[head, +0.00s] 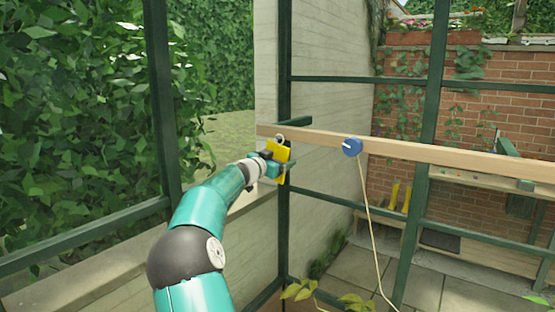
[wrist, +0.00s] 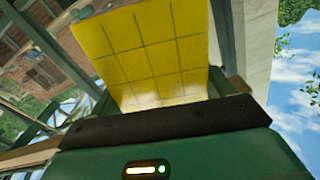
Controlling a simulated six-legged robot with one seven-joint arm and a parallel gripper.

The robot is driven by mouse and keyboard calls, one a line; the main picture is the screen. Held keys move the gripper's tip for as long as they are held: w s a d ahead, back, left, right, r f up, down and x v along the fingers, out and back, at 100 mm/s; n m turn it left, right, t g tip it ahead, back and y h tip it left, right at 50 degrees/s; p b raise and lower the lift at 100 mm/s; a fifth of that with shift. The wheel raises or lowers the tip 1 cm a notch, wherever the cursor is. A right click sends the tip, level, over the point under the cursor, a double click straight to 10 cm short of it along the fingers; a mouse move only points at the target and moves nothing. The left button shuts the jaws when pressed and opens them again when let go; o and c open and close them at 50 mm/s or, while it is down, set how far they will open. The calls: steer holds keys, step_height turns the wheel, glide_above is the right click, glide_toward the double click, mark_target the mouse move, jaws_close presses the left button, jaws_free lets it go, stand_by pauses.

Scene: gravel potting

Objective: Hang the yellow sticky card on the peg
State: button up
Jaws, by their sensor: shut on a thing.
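The yellow sticky card (head: 285,166) is at the end of my arm, beside the left end of a wooden rail (head: 430,153). My gripper (head: 270,160) is shut on the card. A small pale ring-like shape (head: 280,138) shows at the card's top, at the rail. In the wrist view the yellow card (wrist: 150,50), marked with a dark grid, stands out beyond the dark jaw edge. I cannot make out the peg for certain, nor whether the card touches it; the card and gripper cover that part of the rail.
A blue round thing (head: 352,147) sits on the rail to the right, with a pale cord (head: 371,230) hanging from it. Dark green frame posts (head: 285,70) stand close behind my gripper. A wooden bench (head: 480,245) is farther back at the right.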

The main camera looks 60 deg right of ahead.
stand_by(0.4)
steer(key=o, duration=0.9)
steer(key=shift+a, duration=0.1)
steer(key=w+a, duration=0.2)
steer(key=a, duration=1.1)
steer(key=shift+a, duration=0.2)
steer(key=shift+w, duration=0.15)
